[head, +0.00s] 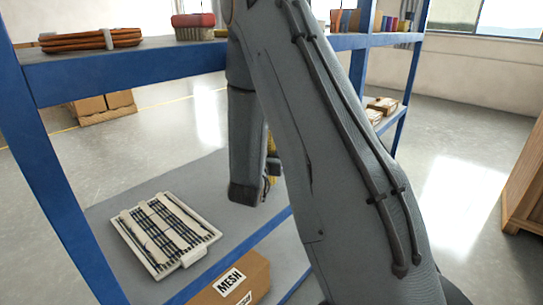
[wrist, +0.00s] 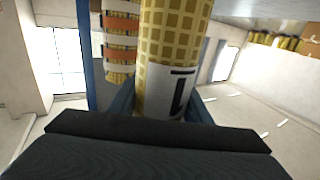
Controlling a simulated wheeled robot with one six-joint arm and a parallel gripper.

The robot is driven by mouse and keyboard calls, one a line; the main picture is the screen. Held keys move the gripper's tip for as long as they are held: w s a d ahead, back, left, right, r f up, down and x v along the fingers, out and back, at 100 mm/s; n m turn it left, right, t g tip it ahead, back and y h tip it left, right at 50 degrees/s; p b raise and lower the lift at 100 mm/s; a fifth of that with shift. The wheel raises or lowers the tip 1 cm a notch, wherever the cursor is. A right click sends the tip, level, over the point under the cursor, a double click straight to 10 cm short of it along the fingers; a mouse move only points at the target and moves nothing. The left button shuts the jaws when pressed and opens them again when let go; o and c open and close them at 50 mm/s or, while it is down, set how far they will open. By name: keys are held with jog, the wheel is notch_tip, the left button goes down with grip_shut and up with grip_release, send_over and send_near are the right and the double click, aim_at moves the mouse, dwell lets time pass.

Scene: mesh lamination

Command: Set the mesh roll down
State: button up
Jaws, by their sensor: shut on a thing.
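The mesh roll (wrist: 175,45) is yellow with a grid pattern and a white label with a dark mark. It stands out from between the fingers of my gripper (wrist: 162,105) in the wrist view, and the gripper is shut on it. In the head view my arm hides most of the gripper and roll. Only a small yellow patch (head: 272,168) shows beside my wrist, over the grey lower shelf (head: 110,212). I cannot tell whether the roll touches the shelf.
A white tray of dark rods (head: 160,265) lies on the lower shelf. A cardboard box marked MESH (head: 258,272) is at its front. Blue posts (head: 58,185) and an upper shelf (head: 130,70) frame the space. A banded yellow roll (wrist: 119,55) is close beside the held one.

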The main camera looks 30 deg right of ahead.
jog(key=shift+f, duration=1.8)
jog(key=o, duration=1.2)
jog(key=shift+c, duration=0.2)
